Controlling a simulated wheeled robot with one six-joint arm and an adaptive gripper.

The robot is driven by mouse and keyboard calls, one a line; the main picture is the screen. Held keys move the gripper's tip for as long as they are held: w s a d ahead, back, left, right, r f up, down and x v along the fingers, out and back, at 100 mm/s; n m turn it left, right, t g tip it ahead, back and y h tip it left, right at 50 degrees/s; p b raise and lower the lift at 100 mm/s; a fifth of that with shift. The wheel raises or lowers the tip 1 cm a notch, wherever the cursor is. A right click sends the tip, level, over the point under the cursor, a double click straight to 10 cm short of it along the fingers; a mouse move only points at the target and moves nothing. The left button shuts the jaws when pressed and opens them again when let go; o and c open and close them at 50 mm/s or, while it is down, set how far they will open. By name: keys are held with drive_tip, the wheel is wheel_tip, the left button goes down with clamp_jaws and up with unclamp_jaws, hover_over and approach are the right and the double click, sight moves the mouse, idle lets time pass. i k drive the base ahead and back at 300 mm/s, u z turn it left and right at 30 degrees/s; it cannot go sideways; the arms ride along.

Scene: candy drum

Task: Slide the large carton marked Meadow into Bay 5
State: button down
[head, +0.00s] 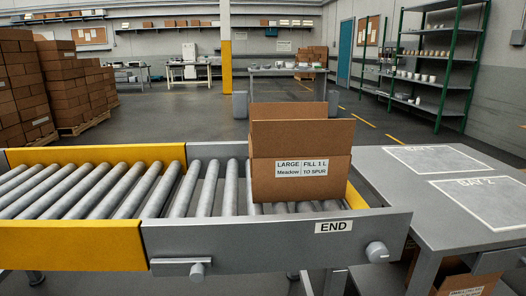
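The large brown carton (300,182) sits upright on the roller conveyor near its END plate. Its white label (301,167) reads LARGE, Meadow, FILL 1 L, TO SPUR. Upright cardboard flaps (290,108) stand at its top, and its inside is hidden. No bay marked 5 shows in this view. My gripper is not in view.
The conveyor's grey END plate (333,227) and side rails border the rollers (120,189). On the right, a grey table (424,203) has two white-outlined bays, one marked BAY 2 (474,182); both look empty. Another carton (468,284) is under the table. Stacked boxes (18,90) stand at left.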

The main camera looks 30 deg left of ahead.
sight(321, 178)
drive_tip(key=u, duration=1.15)
